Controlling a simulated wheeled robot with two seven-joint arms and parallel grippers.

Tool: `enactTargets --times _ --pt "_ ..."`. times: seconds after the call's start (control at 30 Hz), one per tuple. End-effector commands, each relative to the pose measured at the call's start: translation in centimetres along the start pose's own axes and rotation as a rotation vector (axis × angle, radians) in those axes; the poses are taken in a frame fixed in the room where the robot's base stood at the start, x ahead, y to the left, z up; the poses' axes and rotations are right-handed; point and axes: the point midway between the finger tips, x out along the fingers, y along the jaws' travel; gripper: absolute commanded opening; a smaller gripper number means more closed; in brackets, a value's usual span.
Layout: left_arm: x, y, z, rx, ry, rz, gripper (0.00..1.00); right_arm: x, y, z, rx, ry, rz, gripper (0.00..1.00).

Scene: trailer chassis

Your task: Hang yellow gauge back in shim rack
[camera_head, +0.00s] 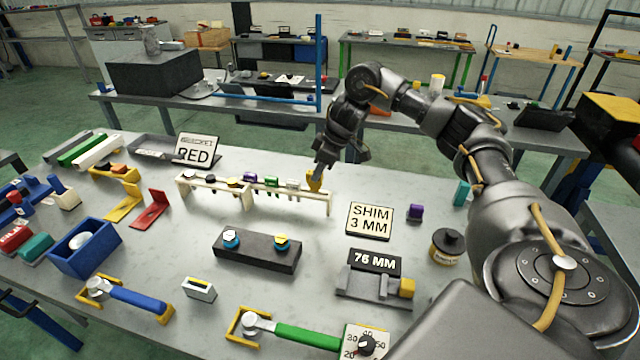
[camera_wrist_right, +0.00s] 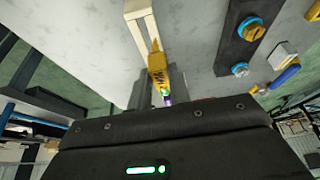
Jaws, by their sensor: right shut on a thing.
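The yellow gauge (camera_head: 314,182) is at the right end of the cream shim rack (camera_head: 247,198). My right gripper (camera_head: 318,172) is above it, shut on its upper part. In the right wrist view the yellow gauge (camera_wrist_right: 157,66) overlaps the end of the rack's rail (camera_wrist_right: 140,14). I cannot tell whether the gauge rests in a slot or is just above it. Purple, green and pale gauges hang along the rack to its left. My left gripper is out of view.
A "SHIM 3 MM" sign (camera_head: 370,219) stands right of the rack. A black block with two knobs (camera_head: 257,251) lies in front. A "RED" sign (camera_head: 196,150) and a red bracket (camera_head: 150,210) are to the left. Clear tabletop lies just in front of the rack.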

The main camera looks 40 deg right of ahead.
Motion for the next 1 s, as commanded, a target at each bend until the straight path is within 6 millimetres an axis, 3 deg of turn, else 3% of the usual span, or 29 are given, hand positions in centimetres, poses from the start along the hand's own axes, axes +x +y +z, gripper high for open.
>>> enactTargets --times 0.33,0.6,1.0 --pt "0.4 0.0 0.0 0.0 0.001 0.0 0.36 1.4 1.3 0.5 0.0 0.001 0.0 0.0" --pt "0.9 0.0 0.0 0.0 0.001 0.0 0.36 4.4 1.6 1.8 0.001 -0.001 -0.001 0.0" --pt "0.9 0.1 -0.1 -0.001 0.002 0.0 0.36 4.7 1.6 1.9 0.0 0.0 0.0 0.0"
